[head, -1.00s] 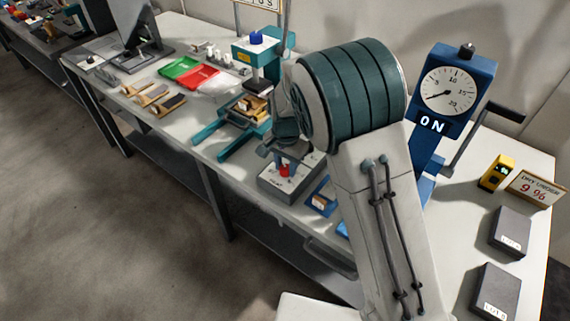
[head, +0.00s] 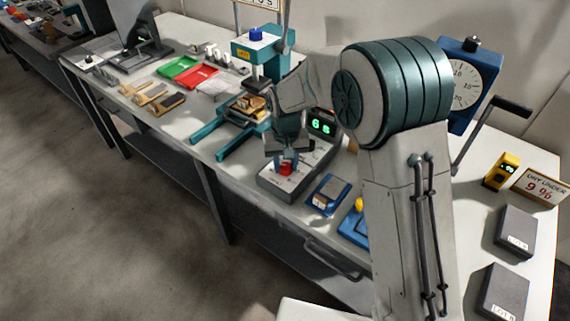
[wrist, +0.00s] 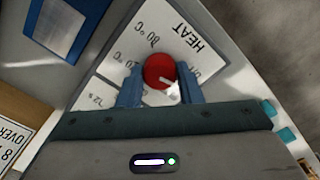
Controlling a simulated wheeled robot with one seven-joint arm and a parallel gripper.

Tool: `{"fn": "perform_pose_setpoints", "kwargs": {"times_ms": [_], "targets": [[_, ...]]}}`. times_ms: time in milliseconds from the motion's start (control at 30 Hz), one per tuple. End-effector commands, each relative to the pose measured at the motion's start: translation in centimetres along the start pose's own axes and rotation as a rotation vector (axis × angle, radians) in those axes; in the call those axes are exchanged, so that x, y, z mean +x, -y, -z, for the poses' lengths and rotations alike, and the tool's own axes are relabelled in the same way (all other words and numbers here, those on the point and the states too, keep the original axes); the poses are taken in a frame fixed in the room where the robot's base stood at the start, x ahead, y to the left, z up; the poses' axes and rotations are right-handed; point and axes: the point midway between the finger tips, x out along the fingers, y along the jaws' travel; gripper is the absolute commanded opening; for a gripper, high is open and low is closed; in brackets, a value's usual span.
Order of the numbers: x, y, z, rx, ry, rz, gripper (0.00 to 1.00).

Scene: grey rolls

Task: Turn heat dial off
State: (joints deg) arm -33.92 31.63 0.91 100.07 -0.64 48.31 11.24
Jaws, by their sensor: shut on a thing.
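The red heat dial (wrist: 160,72) sits on a white panel (wrist: 115,62) marked HEAT with temperature labels, some partly hidden. In the wrist view my gripper (wrist: 160,90) has one finger on each side of the dial and is shut on it. The white pointer mark on the dial points toward the lower right of that view. In the head view my gripper (head: 285,158) reaches down onto the red dial (head: 286,169) on the grey heat unit (head: 268,187). A green-lit display (head: 321,123) stands behind the unit and seems to read 66.
A teal press (head: 262,62) and teal rails (head: 222,137) stand left of the unit. A blue gauge stand (head: 484,53) is partly behind my arm. Grey lot boxes (head: 515,232) sit at the right.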

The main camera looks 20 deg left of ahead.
Motion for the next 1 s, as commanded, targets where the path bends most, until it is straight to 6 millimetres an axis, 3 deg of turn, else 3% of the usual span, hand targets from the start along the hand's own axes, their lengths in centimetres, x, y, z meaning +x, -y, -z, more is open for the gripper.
{"fn": "perform_pose_setpoints", "kwargs": {"times_ms": [400,1000], "targets": [[-0.10,-0.06,0.10,-0.245,-0.003,0.000,0.10],[-0.14,-0.01,0.10,-0.307,-0.003,0.000,0.10]]}}
